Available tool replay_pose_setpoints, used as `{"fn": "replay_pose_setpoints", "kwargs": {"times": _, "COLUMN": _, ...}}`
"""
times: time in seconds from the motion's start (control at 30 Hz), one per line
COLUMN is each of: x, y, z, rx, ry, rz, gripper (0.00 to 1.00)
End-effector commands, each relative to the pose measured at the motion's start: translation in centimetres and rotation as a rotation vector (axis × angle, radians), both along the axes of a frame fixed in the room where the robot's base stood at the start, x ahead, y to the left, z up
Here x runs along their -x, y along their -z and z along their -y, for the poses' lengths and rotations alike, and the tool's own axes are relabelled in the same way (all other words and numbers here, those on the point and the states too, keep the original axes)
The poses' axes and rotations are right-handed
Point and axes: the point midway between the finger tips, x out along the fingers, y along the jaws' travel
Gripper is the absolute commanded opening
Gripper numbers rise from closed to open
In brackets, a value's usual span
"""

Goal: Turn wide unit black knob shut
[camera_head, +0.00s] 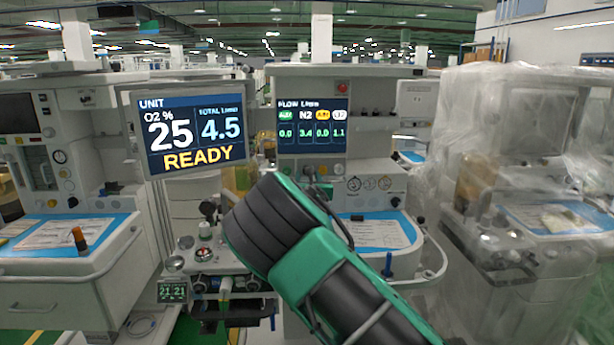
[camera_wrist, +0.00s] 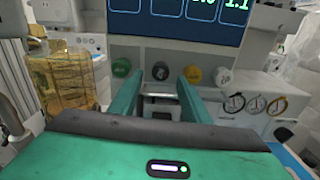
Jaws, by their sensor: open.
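In the wrist view a black knob (camera_wrist: 161,71) sits on the front panel of the wide unit (camera_wrist: 150,48), in a row between a green knob (camera_wrist: 121,67) and a yellow knob (camera_wrist: 193,74). A white knob (camera_wrist: 222,76) is at the right end. My gripper (camera_wrist: 160,84) is open and empty, its two green fingers pointing at the panel. The black knob appears between the fingertips, apparently beyond them; I cannot tell the exact gap. In the head view my arm hides the black knob and my fingertips.
The flow screen (camera_head: 312,127) above the knobs reads N2 3.4. Pressure gauges (camera_wrist: 255,104) are right of the knobs. An amber canister (camera_wrist: 63,85) stands to the left. The READY screen (camera_head: 195,132) is at left. A plastic-covered cart (camera_head: 530,180) stands at right.

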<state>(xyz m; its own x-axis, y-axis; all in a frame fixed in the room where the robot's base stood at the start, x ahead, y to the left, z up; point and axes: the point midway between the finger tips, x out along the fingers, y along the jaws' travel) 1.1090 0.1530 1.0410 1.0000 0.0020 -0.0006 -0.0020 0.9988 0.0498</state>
Motion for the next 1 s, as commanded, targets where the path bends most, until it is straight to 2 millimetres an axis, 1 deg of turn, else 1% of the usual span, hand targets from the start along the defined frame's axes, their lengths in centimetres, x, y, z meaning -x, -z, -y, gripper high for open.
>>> {"fn": "replay_pose_setpoints", "kwargs": {"times": 0.03, "x": -1.0, "y": 0.0, "z": 0.1, "rx": 0.001, "ry": 0.002, "rz": 0.001, "gripper": 0.43}}
{"fn": "replay_pose_setpoints", "kwargs": {"times": 0.1, "x": -2.1, "y": 0.0, "z": 0.1, "rx": 0.000, "ry": 0.001, "rz": 0.002, "gripper": 0.43}}
{"fn": "replay_pose_setpoints", "kwargs": {"times": 0.3, "x": -4.3, "y": 0.0, "z": 0.2, "rx": -0.001, "ry": 0.002, "rz": 0.001, "gripper": 0.43}}
{"fn": "replay_pose_setpoints", "kwargs": {"times": 0.5, "x": -5.2, "y": 0.1, "z": 0.1, "rx": -0.002, "ry": 0.002, "rz": -0.001, "gripper": 0.43}}
{"fn": "replay_pose_setpoints", "kwargs": {"times": 0.77, "x": -5.2, "y": 0.0, "z": 0.1, "rx": -0.002, "ry": 0.002, "rz": -0.001, "gripper": 0.43}}
{"fn": "replay_pose_setpoints", "kwargs": {"times": 0.8, "x": -5.2, "y": 0.0, "z": 0.1, "rx": -0.002, "ry": 0.002, "rz": -0.001, "gripper": 0.34}}
{"fn": "replay_pose_setpoints", "kwargs": {"times": 0.87, "x": -5.2, "y": 0.0, "z": 0.1, "rx": -0.002, "ry": 0.002, "rz": -0.001, "gripper": 0.20}}
{"fn": "replay_pose_setpoints", "kwargs": {"times": 0.9, "x": -5.2, "y": 0.0, "z": 0.1, "rx": -0.002, "ry": 0.002, "rz": -0.001, "gripper": 0.10}}
{"fn": "replay_pose_setpoints", "kwargs": {"times": 0.93, "x": -5.2, "y": 0.0, "z": 0.1, "rx": -0.002, "ry": 0.002, "rz": -0.001, "gripper": 0.03}}
{"fn": "replay_pose_setpoints", "kwargs": {"times": 1.0, "x": -5.2, "y": 0.0, "z": 0.1, "rx": -0.002, "ry": 0.002, "rz": -0.001, "gripper": 0.02}}
